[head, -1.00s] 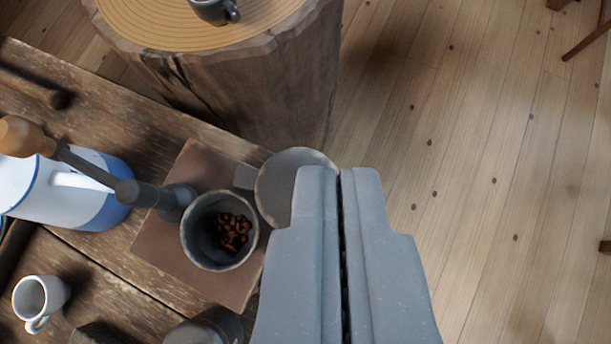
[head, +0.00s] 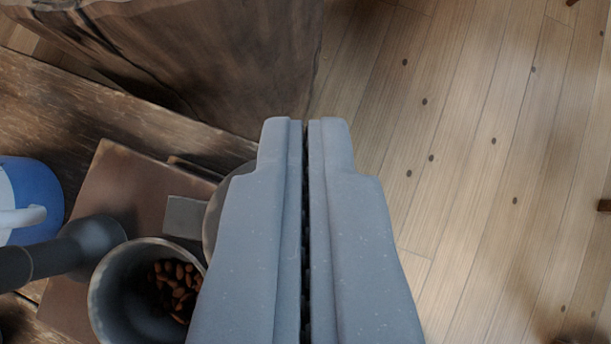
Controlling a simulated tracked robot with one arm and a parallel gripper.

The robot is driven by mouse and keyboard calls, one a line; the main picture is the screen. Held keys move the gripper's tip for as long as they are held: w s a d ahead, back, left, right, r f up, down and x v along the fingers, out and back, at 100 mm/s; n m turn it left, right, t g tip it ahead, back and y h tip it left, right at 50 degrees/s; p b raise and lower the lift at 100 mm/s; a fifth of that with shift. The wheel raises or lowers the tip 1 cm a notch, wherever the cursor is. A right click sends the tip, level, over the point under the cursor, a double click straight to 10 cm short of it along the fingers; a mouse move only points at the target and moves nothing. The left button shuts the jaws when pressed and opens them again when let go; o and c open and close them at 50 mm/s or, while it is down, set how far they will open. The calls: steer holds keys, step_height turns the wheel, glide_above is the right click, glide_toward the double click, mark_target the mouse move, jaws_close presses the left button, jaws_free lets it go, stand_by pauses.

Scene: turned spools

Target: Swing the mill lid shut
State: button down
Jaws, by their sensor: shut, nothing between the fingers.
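The mill's grey cup (head: 115,290) stands open on a brown square base (head: 125,195), with brown beans (head: 177,287) inside. Its crank arm (head: 50,258) reaches out to the left. The round grey lid (head: 213,213) is swung open to the right of the cup, joined by a flat grey tab (head: 185,216); most of the lid is hidden behind my gripper. My gripper (head: 305,122) is shut and empty. In the picture its fingers overlap the lid and the cup's right edge; I cannot tell whether they touch the lid.
A blue and white vessel (head: 36,200) stands at the left on the wooden table (head: 115,110). A large wooden stump (head: 230,60) rises beyond the table's edge. The plank floor (head: 460,180) at the right is open.

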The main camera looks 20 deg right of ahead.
steer(key=shift+s+f+b, duration=0.15)
steer(key=shift+f+b, duration=0.15)
steer(key=shift+f, duration=1.4)
steer(key=shift+s+a+f, duration=0.1)
steer(key=shift+s+f, duration=0.1)
steer(key=shift+s, duration=0.2)
